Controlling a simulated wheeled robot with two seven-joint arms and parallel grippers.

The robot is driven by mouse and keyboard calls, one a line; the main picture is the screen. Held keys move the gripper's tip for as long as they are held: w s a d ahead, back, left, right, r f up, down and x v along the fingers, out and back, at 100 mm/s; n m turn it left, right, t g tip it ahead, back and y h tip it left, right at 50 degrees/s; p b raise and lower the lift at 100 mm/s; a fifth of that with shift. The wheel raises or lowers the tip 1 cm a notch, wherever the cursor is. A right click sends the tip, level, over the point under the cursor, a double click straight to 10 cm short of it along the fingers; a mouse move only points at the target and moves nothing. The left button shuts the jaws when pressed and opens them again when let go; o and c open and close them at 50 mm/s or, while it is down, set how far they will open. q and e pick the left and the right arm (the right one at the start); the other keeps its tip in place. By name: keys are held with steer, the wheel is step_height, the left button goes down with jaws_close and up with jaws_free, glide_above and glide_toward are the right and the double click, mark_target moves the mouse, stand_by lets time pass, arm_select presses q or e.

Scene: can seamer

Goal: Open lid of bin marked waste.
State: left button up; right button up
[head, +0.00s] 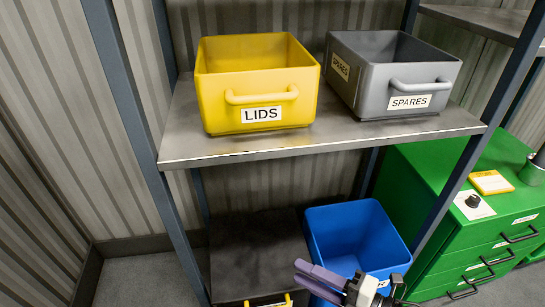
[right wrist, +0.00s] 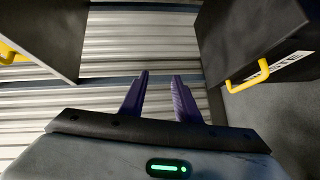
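In the head view a dark bin (head: 262,250) with a flat closed top stands low, left of the blue bin. A yellow handle (head: 288,299) and part of a white label show at its front, cut by the frame's bottom. In the right wrist view a dark box (right wrist: 240,45) carries a yellow handle (right wrist: 234,88) and a label (right wrist: 291,66) ending in "STE". My right gripper (head: 298,274) is in front of the blue bin, right of the dark bin. Its purple fingers (right wrist: 160,77) are apart, with nothing between them. My left gripper is out of view.
The blue bin (head: 325,222) is open-topped; my right gripper covers part of its front. A shelf (head: 350,135) above holds a yellow LIDS bin (head: 215,105) and a grey SPARES bin (head: 375,88). A green cabinet (head: 425,180) stands right.

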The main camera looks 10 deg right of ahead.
steer(key=shift+a, duration=0.1)
steer(key=s+f+m+h, duration=0.4)
steer(key=f+m+h, duration=0.1)
steer(key=m, duration=1)
steer(key=shift+t+h+p, duration=0.3)
steer(key=shift+h, duration=0.5)
steer(key=s+f+m+g, duration=0.1)
steer(key=s+m, duration=0.1)
steer(key=s+f+m+g+h, duration=0.1)
steer(key=s+f+m, duration=0.1)
steer(key=s+m, duration=0.1)
steer(key=s+d+f+m+g+h, duration=0.1)
steer(key=s+m, duration=0.2)
steer(key=shift+s+d+f+g, duration=0.1)
steer(key=shift+f+g, duration=0.1)
steer(key=shift+g, duration=0.1)
steer(key=c, duration=0.6)
jaws_close()
steer(key=shift+d+m, duration=0.15)
steer(key=shift+m, duration=0.15)
